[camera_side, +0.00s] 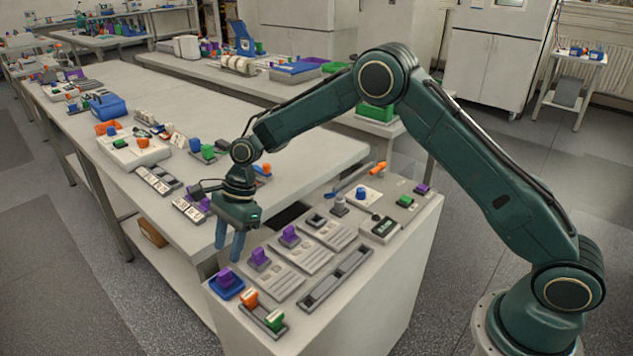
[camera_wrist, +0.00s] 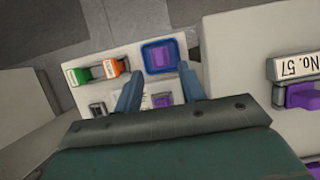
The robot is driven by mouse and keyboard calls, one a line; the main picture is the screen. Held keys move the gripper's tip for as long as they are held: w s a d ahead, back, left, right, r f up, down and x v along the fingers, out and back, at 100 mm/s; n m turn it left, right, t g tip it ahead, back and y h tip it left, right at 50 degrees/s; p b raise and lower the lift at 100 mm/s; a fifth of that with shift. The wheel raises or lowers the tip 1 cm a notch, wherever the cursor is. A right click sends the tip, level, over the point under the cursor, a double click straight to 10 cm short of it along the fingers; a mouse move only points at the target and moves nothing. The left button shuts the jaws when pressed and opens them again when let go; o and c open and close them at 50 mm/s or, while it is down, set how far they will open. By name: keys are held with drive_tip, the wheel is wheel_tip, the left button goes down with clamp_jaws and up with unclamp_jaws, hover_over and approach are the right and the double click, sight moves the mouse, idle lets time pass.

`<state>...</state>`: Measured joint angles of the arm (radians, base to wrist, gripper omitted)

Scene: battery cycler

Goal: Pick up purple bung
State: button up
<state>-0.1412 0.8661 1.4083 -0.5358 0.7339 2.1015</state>
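My gripper (camera_side: 228,252) hangs with its fingers pointing down above the near-left part of the white cabinet top. In the wrist view my gripper (camera_wrist: 160,69) is open, with nothing held between its blue fingers. A purple bung (camera_side: 226,277) sits in a small blue tray (camera_side: 237,290) at the cabinet's left corner. In the wrist view this purple bung (camera_wrist: 158,57) appears near the fingertips, in the blue tray (camera_wrist: 147,66). More purple bungs stand on grey fixtures, one (camera_side: 259,256) just right of my gripper and another (camera_side: 289,234) farther back. Which purple bung is meant, I cannot tell.
An orange block (camera_side: 250,298) and a green block (camera_side: 274,320) stand in a grey holder beside the blue tray. A blue knob (camera_side: 361,192), a display box (camera_side: 383,227) and another purple piece (camera_side: 422,188) are farther back. A long bench (camera_side: 230,115) runs behind, across a gap.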

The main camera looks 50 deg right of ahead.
sight(223, 271)
drive_tip(key=shift+f, duration=0.15)
drive_tip(key=shift+x, duration=2.6)
drive_tip(key=shift+s+a, duration=0.1)
clamp_jaws()
